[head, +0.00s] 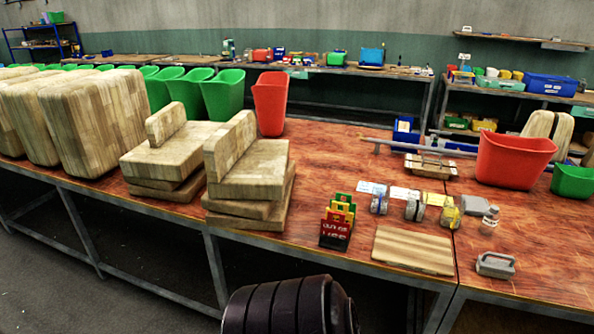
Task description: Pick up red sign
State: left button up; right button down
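The red sign (335,235) stands near the front edge of the wooden-topped table (340,170), right of the stacked wooden blocks. It has pale lettering that seems to read "OUT OF USE". A yellow sign (343,198) and green pieces show close behind it, partly hidden by it and by each other. I cannot tell whether they touch the red sign. Neither of my grippers is in the head view.
Wooden blocks (253,170) stand to the left. A grey case (495,265) and red bin (512,160) are further right.

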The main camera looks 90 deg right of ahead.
aim_at(340, 229)
jog(key=z, duration=3.05)
